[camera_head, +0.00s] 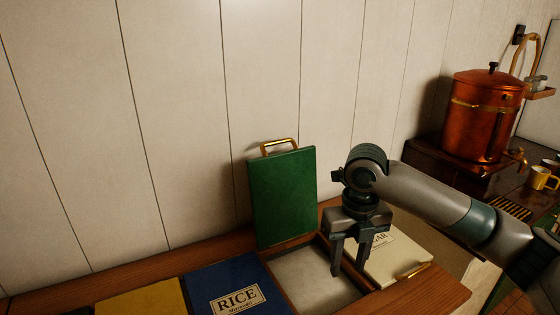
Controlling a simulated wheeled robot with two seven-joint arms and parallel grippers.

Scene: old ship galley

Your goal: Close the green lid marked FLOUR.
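The green lid (282,197) stands open, upright close to the wall, with a brass handle (279,146) at its top edge. No lettering shows on its visible face. Below it is an open bin (308,282) with a pale inside. My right gripper (350,268) points down over the right part of this bin, to the right of the lid and apart from it. Its two fingers are spread with nothing between them. My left gripper is not in view.
A blue lid marked RICE (228,285) and a yellow lid (142,300) lie shut to the left. A cream lid (396,258), its label partly hidden by my gripper, lies shut to the right. A copper urn (484,115) and yellow mug (540,177) stand far right.

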